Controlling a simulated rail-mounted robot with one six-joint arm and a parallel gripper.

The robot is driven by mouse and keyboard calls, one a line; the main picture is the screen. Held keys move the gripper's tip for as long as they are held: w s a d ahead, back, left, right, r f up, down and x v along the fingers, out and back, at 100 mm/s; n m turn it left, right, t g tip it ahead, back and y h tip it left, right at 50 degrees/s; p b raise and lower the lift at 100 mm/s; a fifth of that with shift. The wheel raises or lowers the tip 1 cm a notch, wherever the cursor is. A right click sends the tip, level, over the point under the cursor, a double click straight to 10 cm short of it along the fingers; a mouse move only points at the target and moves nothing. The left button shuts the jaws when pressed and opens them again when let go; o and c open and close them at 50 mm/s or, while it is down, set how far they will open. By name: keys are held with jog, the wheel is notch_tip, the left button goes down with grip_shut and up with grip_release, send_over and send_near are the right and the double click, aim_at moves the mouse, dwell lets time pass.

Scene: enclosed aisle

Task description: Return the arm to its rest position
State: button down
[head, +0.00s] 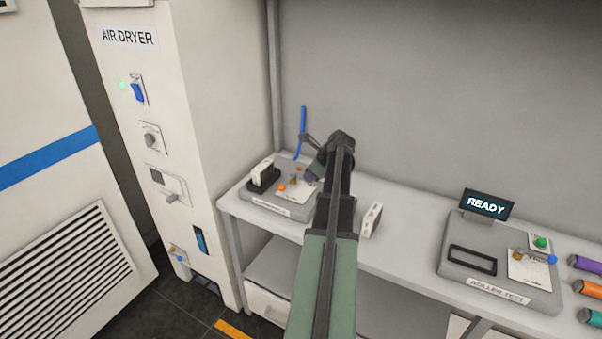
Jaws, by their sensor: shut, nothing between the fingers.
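My arm reaches up from the bottom centre over the bench, with a green link and a dark link ending in a bend above the left device. My gripper (309,140) is small and dark at the far end of the arm, left of that bend. It is shut and holds nothing. It is above the bench, apart from the cabinet on the left. Part of the wrist is hidden behind the dark link.
The AIR DRYER cabinet (222,110) stands left of the bench (405,222). A grey device (290,207) with a black holder and white block lies under the arm. The roller test device (500,272) reads READY at right.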

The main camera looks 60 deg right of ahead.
jog(key=p+v, duration=0.1)
jog(key=v, duration=0.3)
jog(key=shift+a, duration=0.1)
jog(key=w+a+f+n+g, duration=0.1)
jog(key=w+a+n+g, duration=0.1)
jog(key=a+n, duration=0.9)
jog(key=w+a+f+n+g, duration=0.1)
jog(key=a+n, duration=1.1)
jog(key=a, duration=1.5)
jog(key=w+a+f+n+g, duration=0.1)
jog(key=w+a+n+g, duration=0.2)
jog(key=a+n, duration=0.8)
jog(key=w+a, duration=0.1)
jog(key=a, duration=0.8)
jog(key=shift+w+n+g+h, duration=0.25)
jog(key=shift+n+g+h, duration=0.15)
